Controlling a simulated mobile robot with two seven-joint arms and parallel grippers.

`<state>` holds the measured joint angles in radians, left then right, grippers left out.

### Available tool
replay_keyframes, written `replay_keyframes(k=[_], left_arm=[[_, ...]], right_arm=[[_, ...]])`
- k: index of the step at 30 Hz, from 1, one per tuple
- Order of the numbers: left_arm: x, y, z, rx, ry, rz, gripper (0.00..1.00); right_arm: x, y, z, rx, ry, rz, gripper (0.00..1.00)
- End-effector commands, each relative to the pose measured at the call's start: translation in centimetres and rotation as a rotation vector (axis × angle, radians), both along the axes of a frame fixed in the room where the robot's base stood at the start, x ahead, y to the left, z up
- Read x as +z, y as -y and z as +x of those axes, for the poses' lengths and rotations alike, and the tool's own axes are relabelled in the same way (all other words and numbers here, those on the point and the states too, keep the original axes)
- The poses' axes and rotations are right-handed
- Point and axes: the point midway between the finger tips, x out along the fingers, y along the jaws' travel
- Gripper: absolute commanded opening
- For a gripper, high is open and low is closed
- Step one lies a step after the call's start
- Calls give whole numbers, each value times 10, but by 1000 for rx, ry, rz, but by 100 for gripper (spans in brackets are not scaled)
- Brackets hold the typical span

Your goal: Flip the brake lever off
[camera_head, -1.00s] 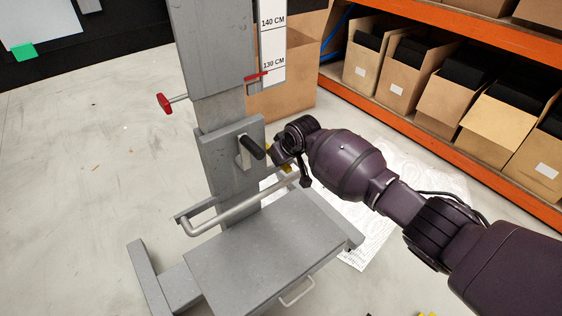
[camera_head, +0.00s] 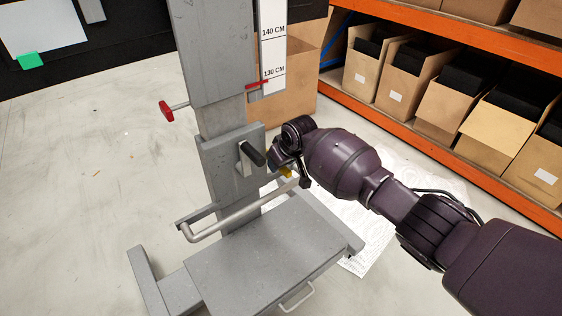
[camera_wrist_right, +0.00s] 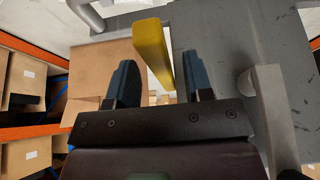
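A yellow lever (camera_wrist_right: 153,52) stands out in the right wrist view, its near end between the two fingers. In the head view only a small yellow patch (camera_head: 286,172) shows beside the stand's column, mostly hidden by my right gripper (camera_head: 280,166). In the right wrist view, my right gripper (camera_wrist_right: 155,85) has its dark fingers apart, with visible gaps to the lever; I cannot tell whether either finger touches it. The yellow piece appears to be the brake lever. My left gripper is not in view.
An orange shelf (camera_head: 400,125) with cardboard boxes is at right.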

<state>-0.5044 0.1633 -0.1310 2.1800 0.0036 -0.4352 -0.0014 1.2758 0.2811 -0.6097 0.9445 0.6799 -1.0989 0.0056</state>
Motion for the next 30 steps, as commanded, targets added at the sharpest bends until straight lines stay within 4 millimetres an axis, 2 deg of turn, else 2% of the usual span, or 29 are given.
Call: replay_keyframes(k=[7,16,21,25,30], left_arm=[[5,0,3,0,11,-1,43],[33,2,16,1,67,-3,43],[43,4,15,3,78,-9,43],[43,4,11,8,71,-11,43],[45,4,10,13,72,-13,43]], right_arm=[[6,1,-1,0,4,0,47],[56,13,-16,0,14,1,47],[80,21,-27,0,12,0,47],[92,25,-34,0,8,0,47],[97,28,-38,0,1,0,47]])
